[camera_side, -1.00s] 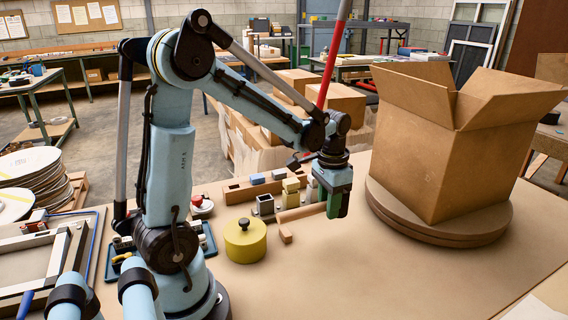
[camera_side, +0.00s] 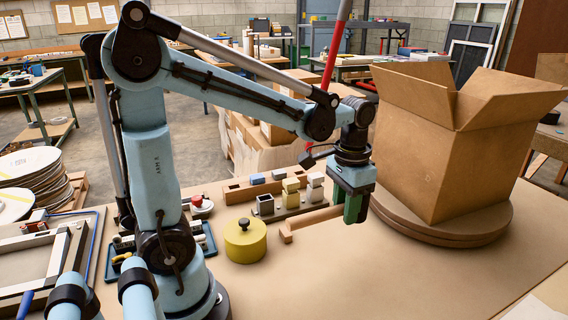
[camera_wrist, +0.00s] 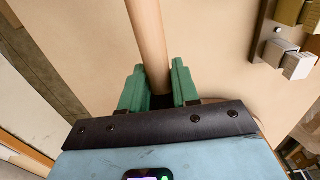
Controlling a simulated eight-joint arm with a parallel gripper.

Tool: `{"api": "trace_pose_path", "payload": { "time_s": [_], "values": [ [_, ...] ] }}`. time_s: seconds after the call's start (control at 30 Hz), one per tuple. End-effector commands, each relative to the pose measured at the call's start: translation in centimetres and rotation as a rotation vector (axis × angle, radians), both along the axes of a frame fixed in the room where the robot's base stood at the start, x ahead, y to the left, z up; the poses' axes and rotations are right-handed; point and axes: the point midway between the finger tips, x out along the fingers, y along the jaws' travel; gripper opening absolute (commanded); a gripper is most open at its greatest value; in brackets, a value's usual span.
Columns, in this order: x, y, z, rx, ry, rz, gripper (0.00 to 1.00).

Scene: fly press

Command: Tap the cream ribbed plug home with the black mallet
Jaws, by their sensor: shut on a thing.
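My gripper (camera_side: 352,208) is shut on the wooden handle of a mallet (camera_side: 318,218), to the right of the block row. The mallet's visible head is tan wood rather than black, at the handle's left end. In the wrist view the handle (camera_wrist: 148,35) runs up from between my green fingers (camera_wrist: 160,90); the head is out of view there. A pale, cream-looking ribbed plug (camera_side: 315,180) stands upright at the right end of the row. Its ribs show in the wrist view (camera_wrist: 297,66). The mallet is apart from it. How deep the plug sits is unclear.
A yellow block (camera_side: 291,185) and a dark hollow block (camera_side: 265,204) share the plug's base. A yellow knobbed cylinder (camera_side: 245,241) stands left. A large carton (camera_side: 460,160) stands close on the right. The front table is clear.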

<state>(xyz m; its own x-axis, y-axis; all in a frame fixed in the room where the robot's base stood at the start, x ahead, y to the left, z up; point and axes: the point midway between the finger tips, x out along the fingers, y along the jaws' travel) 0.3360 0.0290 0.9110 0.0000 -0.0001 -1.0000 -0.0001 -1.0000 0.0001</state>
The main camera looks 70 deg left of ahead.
Motion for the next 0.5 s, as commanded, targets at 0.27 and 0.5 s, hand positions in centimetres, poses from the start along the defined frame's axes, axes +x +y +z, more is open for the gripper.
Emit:
{"api": "trace_pose_path", "payload": {
  "time_s": [0.27,0.5],
  "values": [
    [0.0,0.1,0.0,0.000,0.000,0.002,0.00],
    [0.2,3.5,0.6,0.000,0.000,0.186,0.00]
  ]
}}
